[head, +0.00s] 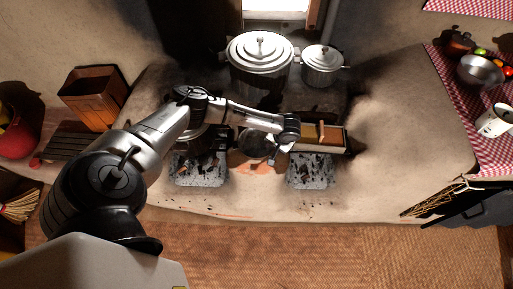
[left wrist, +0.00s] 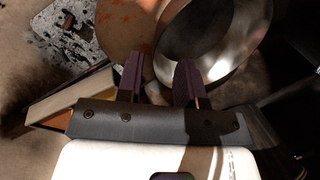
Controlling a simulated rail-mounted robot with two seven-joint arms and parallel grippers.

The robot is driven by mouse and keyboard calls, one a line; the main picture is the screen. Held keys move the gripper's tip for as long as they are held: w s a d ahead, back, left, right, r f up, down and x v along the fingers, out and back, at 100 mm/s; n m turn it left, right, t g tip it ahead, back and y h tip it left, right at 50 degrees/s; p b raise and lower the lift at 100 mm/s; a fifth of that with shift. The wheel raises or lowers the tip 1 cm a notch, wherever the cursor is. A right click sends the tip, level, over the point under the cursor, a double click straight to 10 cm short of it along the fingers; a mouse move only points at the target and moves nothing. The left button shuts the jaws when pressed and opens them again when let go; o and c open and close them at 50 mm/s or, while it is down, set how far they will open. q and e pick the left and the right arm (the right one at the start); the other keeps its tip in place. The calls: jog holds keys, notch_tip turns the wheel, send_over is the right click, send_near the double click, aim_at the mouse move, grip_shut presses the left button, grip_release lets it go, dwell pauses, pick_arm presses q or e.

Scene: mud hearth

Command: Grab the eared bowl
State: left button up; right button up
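A round metal bowl (head: 256,144), which I take for the eared bowl, sits at the middle of the hearth between the two ash beds. In the left wrist view the bowl (left wrist: 238,45) is shiny inside and lies just beyond the fingers. My left gripper (head: 276,144) is at its right side. In the left wrist view the left gripper's (left wrist: 160,78) dark fingers stand apart; the right finger overlaps the near rim. A small pale piece shows between them, perhaps an ear. I cannot tell whether they touch. My right gripper is out of view.
A large lidded pot (head: 260,75) and a smaller one (head: 321,70) stand behind. A wooden box (head: 322,136) is close right of the gripper. Ash beds (head: 311,172) lie in front. A checked cloth (head: 455,95) at right holds another metal bowl (head: 481,72) and a mug (head: 493,122).

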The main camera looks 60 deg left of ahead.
pick_arm(q)
jog(key=b+x, duration=0.3)
jog(key=x, duration=0.3)
jog(key=shift+w+f+b, duration=0.1)
jog(key=shift+f+b, duration=0.05)
jog(key=shift+b, duration=0.15)
jog(key=shift+c, duration=0.2)
grip_shut()
